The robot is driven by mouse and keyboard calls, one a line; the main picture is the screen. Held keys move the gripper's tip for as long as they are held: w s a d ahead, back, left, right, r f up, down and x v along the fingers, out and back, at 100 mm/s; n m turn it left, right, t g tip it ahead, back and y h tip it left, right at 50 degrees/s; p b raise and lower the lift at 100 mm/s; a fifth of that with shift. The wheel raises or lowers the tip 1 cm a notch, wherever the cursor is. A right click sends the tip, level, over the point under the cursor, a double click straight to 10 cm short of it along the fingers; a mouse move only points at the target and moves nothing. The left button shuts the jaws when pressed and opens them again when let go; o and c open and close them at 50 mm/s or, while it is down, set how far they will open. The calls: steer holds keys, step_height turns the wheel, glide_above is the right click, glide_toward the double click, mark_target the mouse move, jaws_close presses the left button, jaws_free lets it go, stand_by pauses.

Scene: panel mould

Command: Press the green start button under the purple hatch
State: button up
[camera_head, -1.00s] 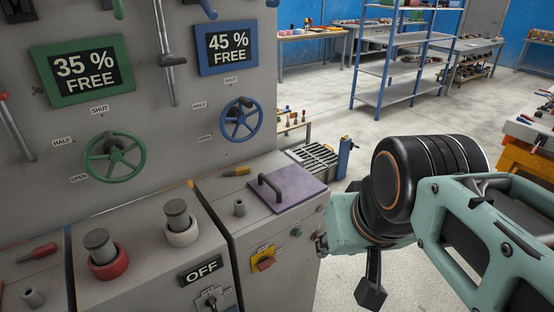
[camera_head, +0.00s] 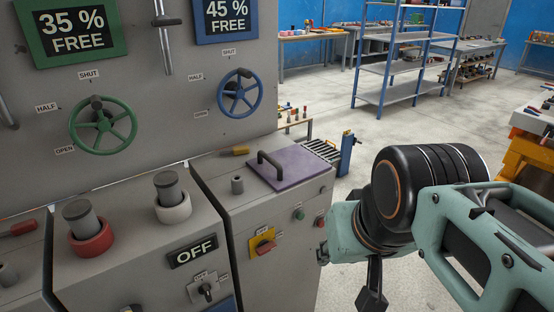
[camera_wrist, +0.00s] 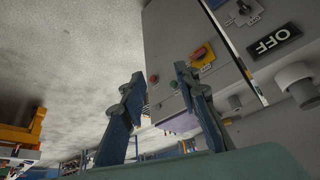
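The purple hatch (camera_head: 309,166) lies flat and shut on top of the grey cabinet's right section, with a dark bar handle (camera_head: 270,165) on it. Its purple edge also shows between my fingers in the wrist view (camera_wrist: 178,122). The green button (camera_head: 299,214) is on the cabinet front below the hatch, left of a red button (camera_head: 319,222). The red button also shows in the wrist view (camera_wrist: 154,78). My gripper (camera_wrist: 159,74) is open and empty, with its two fingers apart. The cabinet front shows beyond the fingertips; I see no contact.
A yellow plate with a red rotary switch (camera_head: 263,243) is left of the green button. An OFF display (camera_head: 193,252) and a key-like switch (camera_head: 206,289) are further left. Open floor (camera_head: 340,285) lies right of the cabinet.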

jaws_close()
stand_by(1.4)
